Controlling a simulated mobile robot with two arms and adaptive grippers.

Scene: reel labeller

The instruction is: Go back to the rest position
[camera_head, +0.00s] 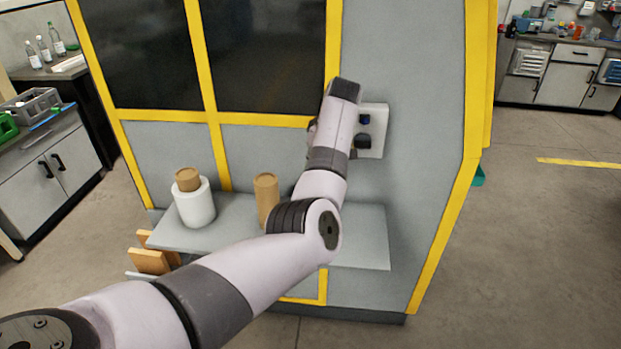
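My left arm comes in from the lower left and reaches up in front of the reel labeller (400,60), a grey machine with yellow edges. Its wrist end is in front of the left side of a white control panel (376,150). A small blue part and a dark part show on or in front of the panel; I cannot tell what they are. My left gripper is hidden behind the wrist, so its fingers and any contact with the panel cannot be seen. My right arm and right gripper are not in view.
A grey shelf (365,245) juts from the machine. On it stand a white reel with a brown core (195,206) and a brown cylinder (266,190), close to my forearm. Wooden pieces (150,261) are at the shelf's left. Open floor (530,240) lies at right.

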